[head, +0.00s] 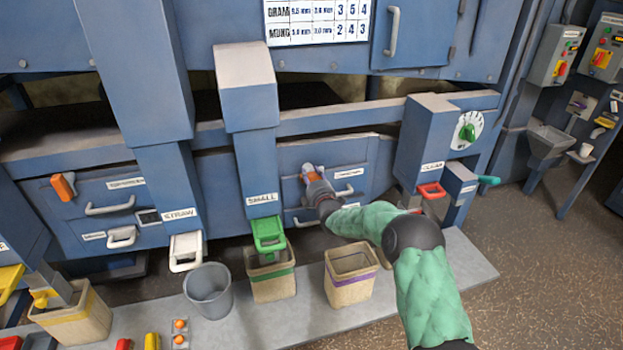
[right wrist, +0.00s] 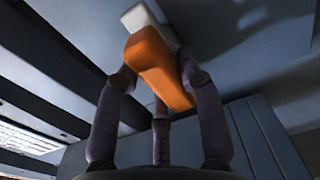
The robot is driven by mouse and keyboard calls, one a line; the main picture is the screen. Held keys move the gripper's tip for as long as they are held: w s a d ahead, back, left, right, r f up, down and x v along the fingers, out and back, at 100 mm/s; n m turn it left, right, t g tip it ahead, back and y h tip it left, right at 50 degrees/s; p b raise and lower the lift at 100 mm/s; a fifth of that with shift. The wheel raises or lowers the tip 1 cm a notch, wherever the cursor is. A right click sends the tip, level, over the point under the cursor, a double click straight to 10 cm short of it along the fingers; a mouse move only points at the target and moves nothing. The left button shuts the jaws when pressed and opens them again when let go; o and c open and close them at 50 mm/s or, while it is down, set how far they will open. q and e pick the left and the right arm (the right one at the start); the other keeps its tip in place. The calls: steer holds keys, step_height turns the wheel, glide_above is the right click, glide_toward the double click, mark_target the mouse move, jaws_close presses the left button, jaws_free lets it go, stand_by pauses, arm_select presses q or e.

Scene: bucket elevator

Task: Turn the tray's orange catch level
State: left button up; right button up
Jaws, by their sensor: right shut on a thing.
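The tray's orange catch (head: 308,168) is on the blue front panel to the right of the SMALL spout, beside a tray handle (head: 345,191). My right gripper (head: 315,178) reaches it from the lower right and hides part of it. In the right wrist view, the fingers (right wrist: 162,88) are closed around the catch (right wrist: 160,68), an orange block with a pale part behind it. The catch looks slanted in that view; its exact angle on the panel is hard to tell. My left gripper is not in view.
Another orange catch (head: 63,186) is on the left panel. The green SMALL spout (head: 268,233) stands close left of my gripper. A purple-banded bin (head: 349,286), a green-banded bin (head: 273,288) and a grey bucket (head: 209,300) stand below.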

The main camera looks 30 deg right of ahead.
steer(key=shift+f+n, duration=0.1)
steer(key=shift+n, duration=0.2)
steer(key=o, duration=1.2)
steer(key=shift+c, duration=0.2)
steer(key=v, duration=1.2)
steer(key=shift+a, duration=0.15)
